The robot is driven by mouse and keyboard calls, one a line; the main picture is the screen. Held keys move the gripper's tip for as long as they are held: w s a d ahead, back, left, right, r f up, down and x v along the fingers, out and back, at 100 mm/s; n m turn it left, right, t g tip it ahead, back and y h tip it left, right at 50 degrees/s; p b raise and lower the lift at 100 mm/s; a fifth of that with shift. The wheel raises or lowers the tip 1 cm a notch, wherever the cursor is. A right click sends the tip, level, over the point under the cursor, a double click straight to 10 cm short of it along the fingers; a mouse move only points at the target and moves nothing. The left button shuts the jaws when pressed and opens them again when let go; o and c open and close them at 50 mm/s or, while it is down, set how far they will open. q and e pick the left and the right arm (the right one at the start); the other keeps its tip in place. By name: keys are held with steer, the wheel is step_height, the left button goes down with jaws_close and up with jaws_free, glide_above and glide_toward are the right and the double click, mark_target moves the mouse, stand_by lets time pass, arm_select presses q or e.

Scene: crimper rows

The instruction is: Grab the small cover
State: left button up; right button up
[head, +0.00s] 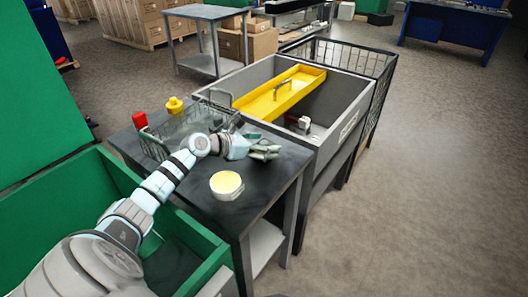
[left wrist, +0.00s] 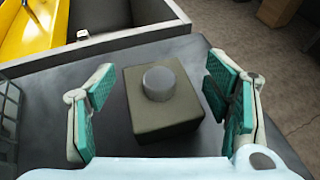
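A square, dark olive block with a round grey knob on top (left wrist: 162,100), which looks like the small cover, sits on the dark table in the left wrist view. My left gripper (head: 264,150) is over the table near its right edge in the head view. In the left wrist view the left gripper (left wrist: 160,72) is open, with one green-padded finger on each side of the block and gaps to both. My right gripper is not in view.
On the table (head: 262,192) are a round tub with a pale yellow top (head: 227,185), a wire basket (head: 155,147), a red item (head: 139,120) and a yellow knobbed item (head: 174,105). A grey bin (head: 347,128) with a yellow tray (head: 285,92) stands beyond. A green crate (head: 215,262) is in front.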

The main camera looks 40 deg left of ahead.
arm_select(q)
steer(key=c, duration=1.3)
